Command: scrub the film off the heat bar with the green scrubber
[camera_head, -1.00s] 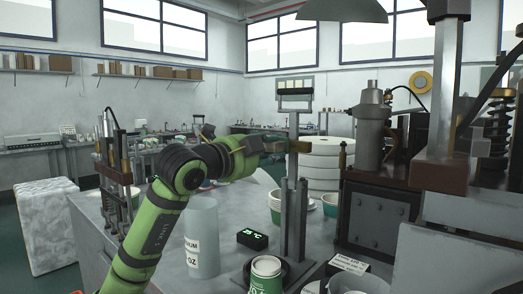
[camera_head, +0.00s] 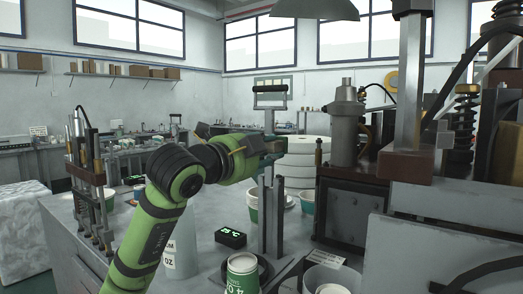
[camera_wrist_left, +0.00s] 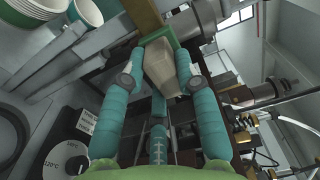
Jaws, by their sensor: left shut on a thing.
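My left gripper (camera_head: 280,147) is at the middle of the head view, beside the grey upright stand. In the left wrist view its teal fingers (camera_wrist_left: 160,75) are shut on a beige block (camera_wrist_left: 160,70) with a green edge (camera_wrist_left: 172,41), which looks like the scrubber. A brown-gold bar (camera_wrist_left: 143,14), probably the heat bar, runs up to the green edge; whether they touch I cannot tell. Any film on it cannot be made out. The scrubber is hidden in the head view. My right gripper is not in view.
The grey stand (camera_head: 265,215) rises close to my left gripper. A dark press machine (camera_head: 350,205) fills the right.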

